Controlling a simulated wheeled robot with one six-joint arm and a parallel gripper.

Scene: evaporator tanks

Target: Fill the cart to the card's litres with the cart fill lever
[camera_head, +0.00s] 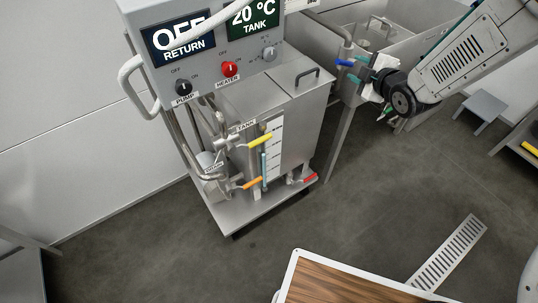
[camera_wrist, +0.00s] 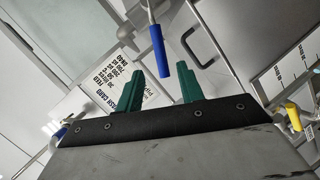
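A blue lever handle (camera_wrist: 157,50) hangs from a thin metal rod in the wrist view; it also shows in the head view (camera_head: 345,62). My gripper (camera_wrist: 161,70) is open, its two green fingers apart, with the handle's lower end in line with the gap. I cannot tell whether they touch. A white printed card (camera_wrist: 105,80) lies behind the left finger, upside down and partly hidden; its litres are not clearly readable. The steel cart (camera_head: 300,125) carries a sight gauge (camera_head: 275,145) marked TANK, with a blue column in its lower part.
The cart's control box (camera_head: 210,60) reads OFF RETURN and 20 °C TANK, with a black pump knob (camera_head: 183,87) and red heater knob (camera_head: 229,69). Yellow (camera_head: 260,140), orange (camera_head: 253,183) and red (camera_head: 310,177) levers sit low on the cart. A wood-topped table (camera_head: 345,285) stands in front.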

